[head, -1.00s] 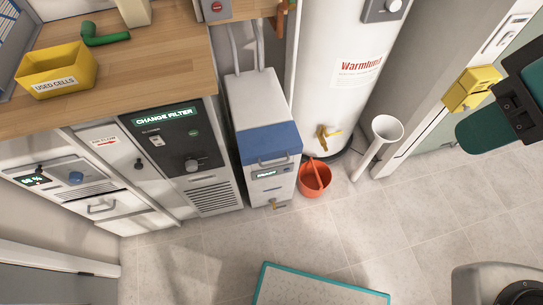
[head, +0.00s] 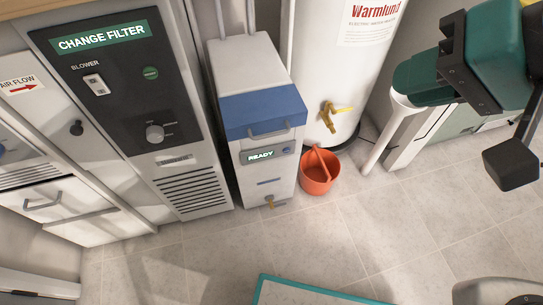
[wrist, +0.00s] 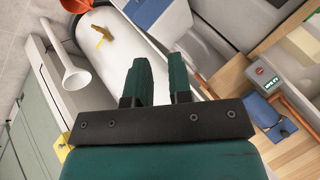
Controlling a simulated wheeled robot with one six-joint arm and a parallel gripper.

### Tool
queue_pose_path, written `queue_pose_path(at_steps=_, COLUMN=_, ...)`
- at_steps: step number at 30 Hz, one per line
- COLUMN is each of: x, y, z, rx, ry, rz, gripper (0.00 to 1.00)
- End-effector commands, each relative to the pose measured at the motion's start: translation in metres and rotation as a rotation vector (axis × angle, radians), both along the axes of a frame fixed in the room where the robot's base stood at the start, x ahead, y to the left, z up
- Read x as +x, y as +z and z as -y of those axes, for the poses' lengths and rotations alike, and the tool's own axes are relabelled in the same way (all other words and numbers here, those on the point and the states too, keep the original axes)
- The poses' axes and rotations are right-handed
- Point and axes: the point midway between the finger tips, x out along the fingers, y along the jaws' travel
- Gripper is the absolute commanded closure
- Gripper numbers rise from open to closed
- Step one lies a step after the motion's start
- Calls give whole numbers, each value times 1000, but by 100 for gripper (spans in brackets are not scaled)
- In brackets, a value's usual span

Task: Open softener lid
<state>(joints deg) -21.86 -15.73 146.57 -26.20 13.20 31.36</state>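The softener (head: 252,120) is a narrow white cabinet with a blue lid (head: 265,111) that has a bar handle (head: 270,131) on its front edge. The lid looks closed, and a small display below it reads READY. The blue lid also shows at the top of the wrist view (wrist: 150,10), partly cut off. My gripper (wrist: 165,70) has two green fingers held apart with nothing between them. It is well away from the lid. In the head view my green and black arm is at the upper right, and the fingertips are not clearly shown.
A white water heater (head: 335,65) with a brass tap (head: 333,114) stands right of the softener. An orange bucket (head: 319,175) sits on the floor in front of it. A white funnel pipe (head: 392,130) leans nearby. A CHANGE FILTER cabinet (head: 135,100) stands left. The tiled floor (head: 370,230) in front is mostly clear.

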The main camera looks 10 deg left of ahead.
Motion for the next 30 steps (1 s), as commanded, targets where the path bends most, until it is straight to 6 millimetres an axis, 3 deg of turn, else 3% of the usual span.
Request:
queue_pose_path(at_steps=1, x=2, y=-37, z=-4, rx=31, ry=-27, rz=0, gripper=80)
queue_pose_path(at_steps=12, x=22, y=-148, z=-31, rx=309, ry=-241, rz=-22, gripper=80)
queue_pose_path(at_steps=24, x=35, y=-260, z=-54, rx=647, ry=-413, rz=-94, gripper=80)
queue_pose_path(at_steps=30, x=39, y=-294, z=-60, rx=785, ry=-464, rz=-136, gripper=80)
